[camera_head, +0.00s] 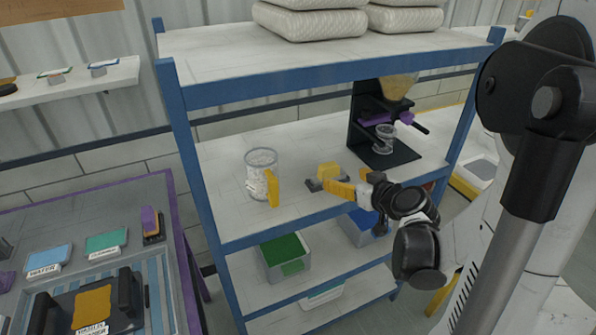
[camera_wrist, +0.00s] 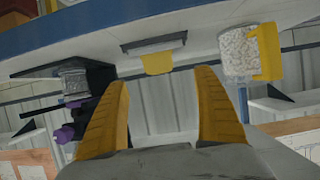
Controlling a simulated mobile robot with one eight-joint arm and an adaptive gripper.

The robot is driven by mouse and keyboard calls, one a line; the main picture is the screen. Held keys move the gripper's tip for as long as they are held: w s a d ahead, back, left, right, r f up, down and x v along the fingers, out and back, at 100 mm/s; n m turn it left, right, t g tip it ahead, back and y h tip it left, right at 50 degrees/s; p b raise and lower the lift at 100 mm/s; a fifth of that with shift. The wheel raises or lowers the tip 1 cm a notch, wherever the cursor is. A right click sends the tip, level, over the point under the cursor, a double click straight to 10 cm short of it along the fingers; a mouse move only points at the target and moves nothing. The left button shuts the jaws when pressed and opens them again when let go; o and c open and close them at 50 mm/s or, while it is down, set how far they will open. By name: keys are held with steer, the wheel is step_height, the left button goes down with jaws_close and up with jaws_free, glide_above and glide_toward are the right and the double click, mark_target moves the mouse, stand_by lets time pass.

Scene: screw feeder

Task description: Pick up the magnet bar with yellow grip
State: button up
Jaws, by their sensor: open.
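The magnet bar, a grey bar with a yellow grip (camera_head: 328,170), lies on the middle shelf between the clear jug and the black machine. In the wrist view, which is upside down, its yellow grip (camera_wrist: 157,62) shows beyond and between my fingertips. My gripper (camera_head: 346,181) is close beside the bar on its right in the head view, with yellow fingers. In the wrist view my gripper (camera_wrist: 164,76) is open, with nothing between its fingers. One finger partly covers the bar in the head view.
A clear jug with yellow handle (camera_head: 261,176) stands left of the bar. A black machine with purple parts and a small cup (camera_head: 384,138) stands to the right. The top shelf (camera_head: 230,50) and blue posts frame the space. Bins sit on the shelf below.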

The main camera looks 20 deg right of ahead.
mark_target(331, 171)
steer(key=x, duration=0.1)
steer(key=b+x, duration=0.1)
steer(key=x, duration=0.3)
steer(key=shift+w+d+f, duration=0.1)
steer(key=shift+d+f, duration=0.1)
steer(key=shift+d, duration=0.15)
steer(key=b+x, duration=0.2)
steer(key=x, duration=0.3)
steer(key=shift+w+a+b, duration=0.15)
steer(key=shift+w+b, duration=0.15)
steer(key=shift+w, duration=0.05)
steer(key=c, duration=1.4)
